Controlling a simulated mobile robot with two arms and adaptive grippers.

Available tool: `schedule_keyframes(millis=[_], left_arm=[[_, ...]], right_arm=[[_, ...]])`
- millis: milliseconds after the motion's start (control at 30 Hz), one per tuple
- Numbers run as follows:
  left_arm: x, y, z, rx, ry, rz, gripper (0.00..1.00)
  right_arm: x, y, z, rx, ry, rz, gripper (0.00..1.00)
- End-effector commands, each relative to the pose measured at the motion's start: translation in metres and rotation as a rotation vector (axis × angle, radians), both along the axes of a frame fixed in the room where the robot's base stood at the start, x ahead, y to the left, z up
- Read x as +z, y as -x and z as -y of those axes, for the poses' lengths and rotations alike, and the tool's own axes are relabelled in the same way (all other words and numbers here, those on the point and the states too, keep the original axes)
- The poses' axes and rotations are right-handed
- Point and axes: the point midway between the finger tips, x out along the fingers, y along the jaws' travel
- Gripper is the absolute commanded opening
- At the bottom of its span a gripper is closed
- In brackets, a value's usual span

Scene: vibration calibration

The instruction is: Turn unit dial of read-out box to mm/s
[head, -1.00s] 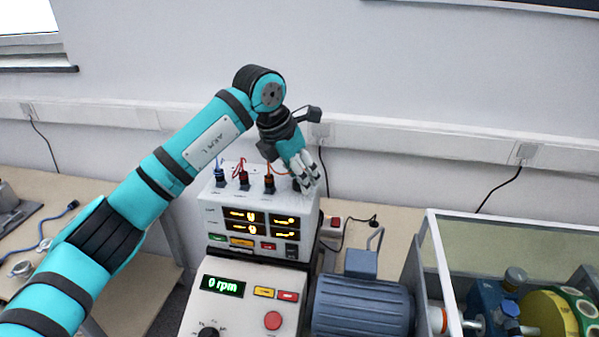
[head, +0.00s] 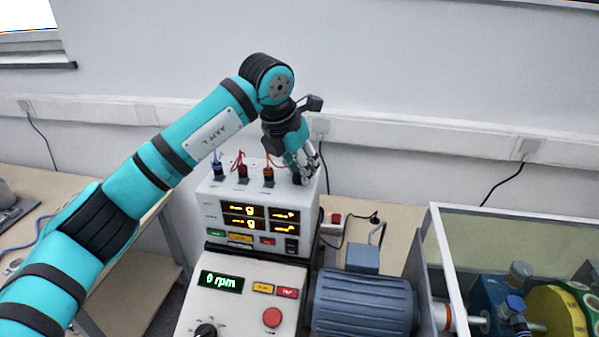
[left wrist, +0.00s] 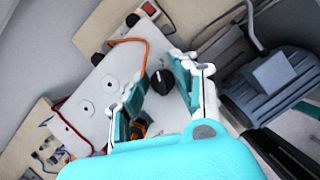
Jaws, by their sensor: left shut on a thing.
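The read-out box (head: 227,197) is white, with yellow readings on its front and several plugged leads on its top. My left gripper (head: 304,176) is at the top right of the box, fingers pointing down. In the head view the fingers mostly hide the dial. I cannot read its unit marks. My right gripper is not in view.
A drive unit (head: 222,258) showing 0 rpm stands in front of the box. A blue-grey motor (head: 362,303) and a clear-walled enclosure (head: 436,245) are to the right. Leads (head: 240,160) rise from the box top close to my gripper.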

Motion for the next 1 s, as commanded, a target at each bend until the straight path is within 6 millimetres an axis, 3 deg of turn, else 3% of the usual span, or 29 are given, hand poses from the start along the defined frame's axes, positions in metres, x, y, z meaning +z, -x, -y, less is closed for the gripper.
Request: schedule_keyframes(millis=[500,1000], left_arm=[[-0.001,-0.001,0.000,0.488,0.000,0.008,0.00],[0.002,-0.001,0.000,0.937,0.002,0.007,0.00]], right_arm=[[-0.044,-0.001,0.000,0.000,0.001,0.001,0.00],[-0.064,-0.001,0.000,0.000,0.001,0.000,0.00]])
